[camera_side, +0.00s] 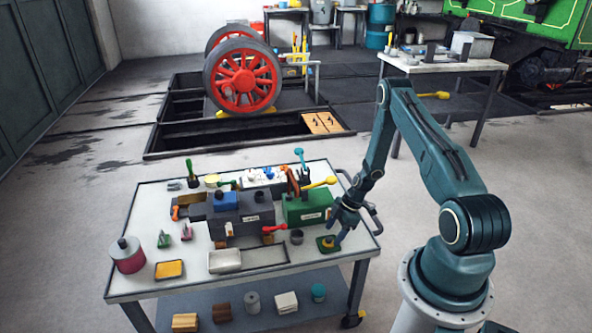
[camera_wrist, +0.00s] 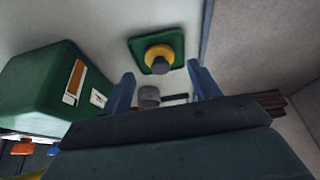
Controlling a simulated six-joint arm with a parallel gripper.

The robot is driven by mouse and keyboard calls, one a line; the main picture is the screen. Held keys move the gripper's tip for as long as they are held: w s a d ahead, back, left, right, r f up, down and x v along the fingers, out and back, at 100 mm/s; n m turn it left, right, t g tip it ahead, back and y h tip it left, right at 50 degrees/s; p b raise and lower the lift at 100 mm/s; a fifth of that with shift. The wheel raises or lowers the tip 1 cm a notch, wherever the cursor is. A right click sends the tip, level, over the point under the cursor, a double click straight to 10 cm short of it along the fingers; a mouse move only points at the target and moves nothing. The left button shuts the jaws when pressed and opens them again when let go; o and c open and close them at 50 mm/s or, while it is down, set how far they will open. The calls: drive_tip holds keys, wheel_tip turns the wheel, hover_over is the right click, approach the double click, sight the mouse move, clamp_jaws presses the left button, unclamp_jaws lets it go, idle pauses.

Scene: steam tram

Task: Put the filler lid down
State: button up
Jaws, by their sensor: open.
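The filler lid (camera_wrist: 160,54), which looks like a yellow round piece with a dark grey knob, sits on a green square pad (camera_wrist: 134,44). In the side view the lid (camera_side: 328,241) and pad (camera_side: 320,244) are near the right front corner of the trolley top. My gripper (camera_side: 337,231) is low over the pad. In the wrist view my gripper (camera_wrist: 162,82) is open, its fingers apart with the knob seen between and beyond them. I see no finger touching the lid, though the side view is too small to be certain.
A green box (camera_side: 306,207) with levers stands just behind the pad; it is at the left in the wrist view (camera_wrist: 45,88). A small grey cup (camera_side: 296,237) is left of the pad. A white tray (camera_side: 224,261) lies further left. The trolley's right edge is close.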

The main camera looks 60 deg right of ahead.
drive_tip(key=v, duration=0.9)
drive_tip(key=shift+s+r, duration=0.15)
drive_tip(key=shift+r, duration=0.15)
drive_tip(key=shift+d, duration=0.1)
drive_tip(key=w+a+r+m+h, duration=0.1)
drive_tip(key=a+r, duration=0.4)
drive_tip(key=r, duration=0.4)
drive_tip(key=w+a+r+m+h, duration=0.15)
drive_tip(key=a+r, duration=0.35)
drive_tip(key=r, duration=0.5)
drive_tip(key=w+a+r+m, duration=0.15)
drive_tip(key=a+r, duration=0.25)
drive_tip(key=r, duration=0.5)
drive_tip(key=s+a+r+m+t, duration=0.2)
drive_tip(key=s+a+r+m, duration=0.3)
drive_tip(key=s+a+r, duration=0.7)
drive_tip(key=shift+s+a+r+t+h, duration=0.35)
drive_tip(key=shift+s+a, duration=1)
drive_tip(key=shift+s, duration=1.05)
